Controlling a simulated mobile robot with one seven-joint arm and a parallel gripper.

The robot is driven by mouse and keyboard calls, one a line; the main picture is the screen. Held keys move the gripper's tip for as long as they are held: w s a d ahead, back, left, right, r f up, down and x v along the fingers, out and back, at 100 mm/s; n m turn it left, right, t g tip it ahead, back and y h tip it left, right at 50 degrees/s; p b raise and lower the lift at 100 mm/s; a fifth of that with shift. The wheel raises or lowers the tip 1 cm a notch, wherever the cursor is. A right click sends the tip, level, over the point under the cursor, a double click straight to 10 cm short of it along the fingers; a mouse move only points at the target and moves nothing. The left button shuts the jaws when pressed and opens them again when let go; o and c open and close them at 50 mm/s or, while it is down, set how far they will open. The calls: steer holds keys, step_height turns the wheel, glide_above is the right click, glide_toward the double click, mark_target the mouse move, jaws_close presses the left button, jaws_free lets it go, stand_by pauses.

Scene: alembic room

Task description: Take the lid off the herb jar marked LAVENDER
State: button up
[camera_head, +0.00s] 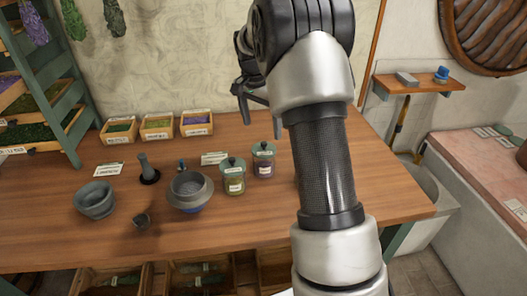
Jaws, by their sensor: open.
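Two glass herb jars with dark green lids stand side by side on the wooden table. The right jar (264,168) has purplish contents and a white label. The left jar (234,184) has yellow-green contents and a white label. Both lids are on: the right lid (263,149) and the left lid (233,164). The label writing is too small to read, so I cannot tell for certain which is marked LAVENDER. My gripper (260,122) is open and empty above and behind the right jar, apart from it. The arm partly hides the gripper.
A metal bowl (189,191) stands left of the jars, with a stone mortar (95,199), a pestle (149,170) and a small dark cup (141,220). Several herb boxes (157,126) line the back. My arm hides the table right of the jars; its right end looks clear.

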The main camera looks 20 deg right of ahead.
mark_target(263, 143)
steer(key=f, duration=0.8)
steer(key=shift+w+d, duration=0.2)
steer(key=shift+d, duration=0.2)
steer(key=c, duration=1.1)
